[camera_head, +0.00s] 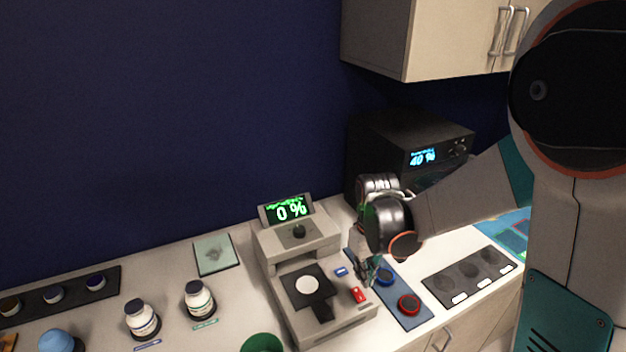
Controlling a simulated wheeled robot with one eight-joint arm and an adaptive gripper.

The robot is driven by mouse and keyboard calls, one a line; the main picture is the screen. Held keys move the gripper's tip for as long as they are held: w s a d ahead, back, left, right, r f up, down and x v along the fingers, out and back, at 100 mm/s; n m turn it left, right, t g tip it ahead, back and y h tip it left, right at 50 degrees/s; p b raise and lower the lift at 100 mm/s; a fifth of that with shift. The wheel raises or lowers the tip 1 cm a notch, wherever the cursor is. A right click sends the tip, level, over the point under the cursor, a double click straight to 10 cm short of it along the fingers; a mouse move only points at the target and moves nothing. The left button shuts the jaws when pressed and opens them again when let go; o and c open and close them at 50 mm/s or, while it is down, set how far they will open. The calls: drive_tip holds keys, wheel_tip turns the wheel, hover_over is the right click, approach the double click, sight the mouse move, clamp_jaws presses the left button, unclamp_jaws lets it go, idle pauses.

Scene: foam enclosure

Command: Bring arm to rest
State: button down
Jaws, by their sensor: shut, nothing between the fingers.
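My arm reaches in from the right side of the head view. My gripper (367,272) hangs downward at its end, shut and empty. It is above the area between the grey device and the blue pad, near the blue button. I cannot tell its exact height above the counter.
The grey device (285,254) with a 0 % display stands left of my gripper. A black box (385,135) showing 40 % is behind my arm. A blue pad (413,318) bears round buttons. White bottles (200,300) stand left. A wall cabinet (440,40) hangs above.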

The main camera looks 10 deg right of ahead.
drive_tip(key=s+r+m+t+b, duration=0.1)
drive_tip(key=s+r+t+b, duration=0.2)
drive_tip(key=s, duration=0.4)
drive_tip(key=s+r+m+t+b, duration=0.2)
drive_tip(key=s+r+t+b, duration=0.2)
drive_tip(key=s+b, duration=0.2)
drive_tip(key=shift+s+m, duration=0.3)
drive_tip(key=shift+s, duration=0.75)
